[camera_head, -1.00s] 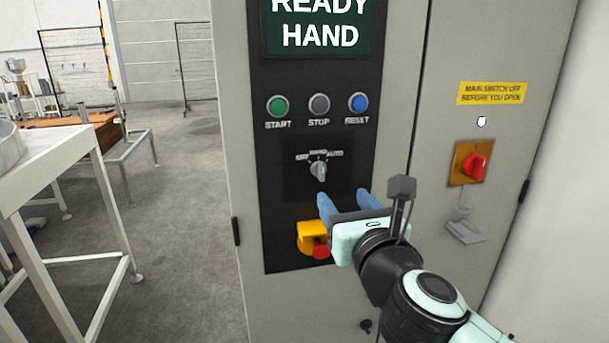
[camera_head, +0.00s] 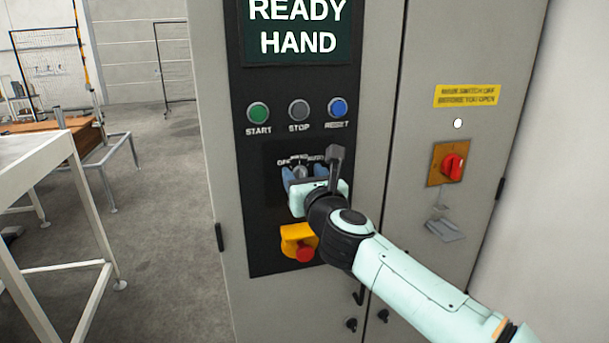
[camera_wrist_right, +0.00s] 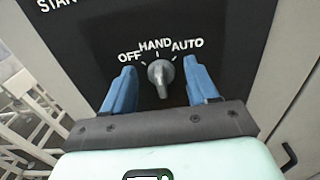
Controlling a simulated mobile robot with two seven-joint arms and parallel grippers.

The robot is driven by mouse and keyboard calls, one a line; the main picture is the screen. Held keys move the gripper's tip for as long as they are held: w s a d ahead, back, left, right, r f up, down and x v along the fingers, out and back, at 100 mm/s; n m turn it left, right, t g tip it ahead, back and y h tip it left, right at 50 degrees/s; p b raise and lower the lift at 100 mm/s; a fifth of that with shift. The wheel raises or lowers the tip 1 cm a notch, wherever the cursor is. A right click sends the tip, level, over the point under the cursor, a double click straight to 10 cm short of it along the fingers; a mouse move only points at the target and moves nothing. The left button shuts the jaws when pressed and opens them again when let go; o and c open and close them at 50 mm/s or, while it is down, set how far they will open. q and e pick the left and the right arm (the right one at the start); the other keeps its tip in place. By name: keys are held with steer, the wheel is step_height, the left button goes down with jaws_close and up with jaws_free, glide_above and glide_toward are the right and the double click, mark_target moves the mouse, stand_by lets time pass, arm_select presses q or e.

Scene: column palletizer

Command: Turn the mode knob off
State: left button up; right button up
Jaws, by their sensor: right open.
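The mode knob (camera_wrist_right: 160,74) is a grey rotary knob on the black panel, with OFF, HAND and AUTO printed around its top. In the right wrist view its upper end points up toward HAND. In the head view the knob (camera_head: 301,171) shows only partly, behind my gripper. My right gripper (camera_wrist_right: 162,88) is open, with one blue finger on each side of the knob and a visible gap on both sides. In the head view my right gripper (camera_head: 308,179) is in front of the knob plate. My left gripper is not in view.
Above the knob are the green START (camera_head: 258,113), grey STOP (camera_head: 299,110) and blue RESET (camera_head: 338,107) buttons. The display (camera_head: 297,30) reads READY HAND. A red emergency button on a yellow housing (camera_head: 298,240) is just below my gripper. A red main switch (camera_head: 452,166) is to the right.

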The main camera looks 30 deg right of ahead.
steer(key=c, duration=1)
steer(key=shift+n, duration=0.3)
steer(key=shift+a+n+p, duration=0.1)
steer(key=shift+n+p, duration=0.45)
steer(key=shift+n, duration=0.35)
steer(key=shift+a+n+p, duration=0.1)
steer(key=shift+n+p, duration=0.3)
steer(key=shift+n, duration=0.4)
steer(key=n+p, duration=0.1)
steer(key=n, duration=0.2)
steer(key=n+p, duration=0.1)
steer(key=n, duration=0.1)
steer(key=shift+a+f+n, duration=0.15)
steer(key=shift+n, duration=0.25)
steer(key=shift+w, duration=0.1)
